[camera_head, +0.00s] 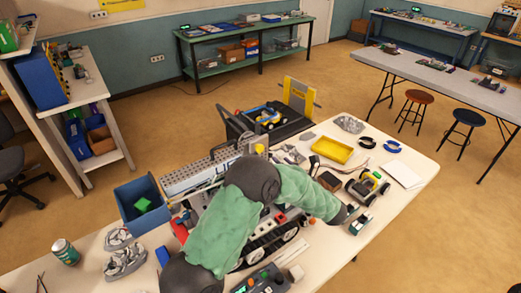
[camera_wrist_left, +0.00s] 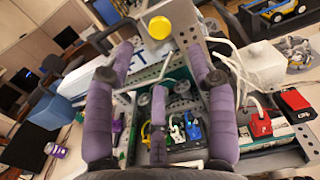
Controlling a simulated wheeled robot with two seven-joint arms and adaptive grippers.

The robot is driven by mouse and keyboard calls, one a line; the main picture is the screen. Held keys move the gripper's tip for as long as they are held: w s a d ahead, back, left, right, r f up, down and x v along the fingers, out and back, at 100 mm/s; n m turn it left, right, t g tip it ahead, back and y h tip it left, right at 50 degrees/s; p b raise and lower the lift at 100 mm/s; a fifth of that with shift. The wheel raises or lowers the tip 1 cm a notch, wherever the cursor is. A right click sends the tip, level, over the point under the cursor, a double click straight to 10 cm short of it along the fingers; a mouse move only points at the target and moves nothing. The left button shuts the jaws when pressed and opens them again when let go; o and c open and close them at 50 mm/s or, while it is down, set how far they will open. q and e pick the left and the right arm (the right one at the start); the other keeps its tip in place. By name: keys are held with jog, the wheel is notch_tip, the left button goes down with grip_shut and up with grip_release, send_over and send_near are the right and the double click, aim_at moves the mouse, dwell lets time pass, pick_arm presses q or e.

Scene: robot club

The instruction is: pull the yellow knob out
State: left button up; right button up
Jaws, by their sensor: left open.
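The yellow knob (camera_wrist_left: 173,17) is a short round cap on a grey metal bracket, near the top of the left wrist view. In the head view a small part of the yellow knob (camera_head: 260,148) shows just beyond a dark joint of my left arm. My left gripper (camera_wrist_left: 158,52) is open, its purple fingers apart with nothing between them. In the head view my arm hides the fingers. My right gripper is not in view.
A blue bin (camera_head: 127,207) with a green block stands left. A black tray (camera_head: 280,127) with a small vehicle is at the back. A tracked machine (camera_head: 265,246) lies under my arm. A yellow tray (camera_head: 331,151) and wheeled car (camera_head: 367,187) are right. Cables run beside the bracket.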

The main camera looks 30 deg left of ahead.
aim_at(261, 150)
pick_arm(q)
jog(key=x, duration=0.9)
jog(key=shift+a+f+b, duration=0.15)
jog(key=shift+a+b, duration=0.2)
jog(key=shift+a, duration=0.05)
jog(key=shift+c, duration=0.3)
